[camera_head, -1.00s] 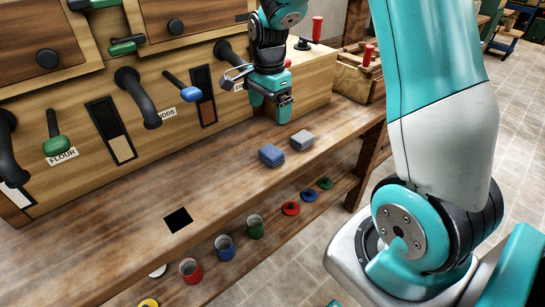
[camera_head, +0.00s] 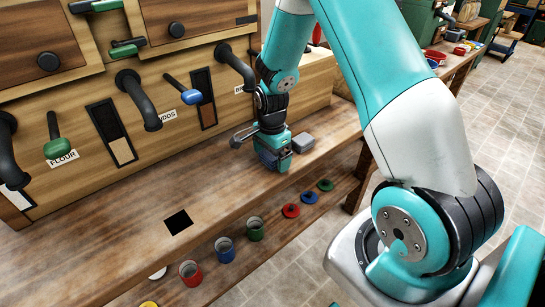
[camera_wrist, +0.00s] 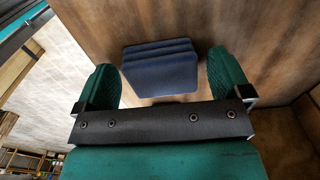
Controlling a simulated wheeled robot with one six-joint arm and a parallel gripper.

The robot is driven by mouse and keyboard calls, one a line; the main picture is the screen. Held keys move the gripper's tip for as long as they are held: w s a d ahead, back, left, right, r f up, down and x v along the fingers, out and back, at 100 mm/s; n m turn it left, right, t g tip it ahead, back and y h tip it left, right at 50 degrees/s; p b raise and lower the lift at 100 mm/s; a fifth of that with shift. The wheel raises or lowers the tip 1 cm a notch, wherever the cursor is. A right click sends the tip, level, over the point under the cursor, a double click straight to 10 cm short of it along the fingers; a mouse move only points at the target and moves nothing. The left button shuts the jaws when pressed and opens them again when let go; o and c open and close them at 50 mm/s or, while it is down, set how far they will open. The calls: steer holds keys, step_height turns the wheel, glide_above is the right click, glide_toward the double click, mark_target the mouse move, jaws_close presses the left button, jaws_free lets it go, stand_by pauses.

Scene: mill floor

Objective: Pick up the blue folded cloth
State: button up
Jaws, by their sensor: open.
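The blue folded cloth (camera_wrist: 160,72) lies on the wooden bench top (camera_head: 110,225), between the two teal fingers of my gripper (camera_wrist: 165,85) in the wrist view. The fingers stand apart on either side of it, with a gap showing at each side. In the head view my gripper (camera_head: 271,155) is low over the bench at the cloth's place and hides most of the cloth. My gripper is open.
Dark curved pipes (camera_head: 138,100) and a blue-handled lever (camera_head: 190,92) stick out from the wooden bins behind. Red (camera_head: 190,272), blue (camera_head: 224,249) and green (camera_head: 255,228) cups stand on the lower shelf. The bench's left part is clear.

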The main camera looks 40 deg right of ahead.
steer(key=c, duration=1.1)
steer(key=shift+r, duration=0.1)
step_height(320, 180, up, 20)
steer(key=shift+f+p, duration=0.1)
steer(key=shift+p, duration=0.25)
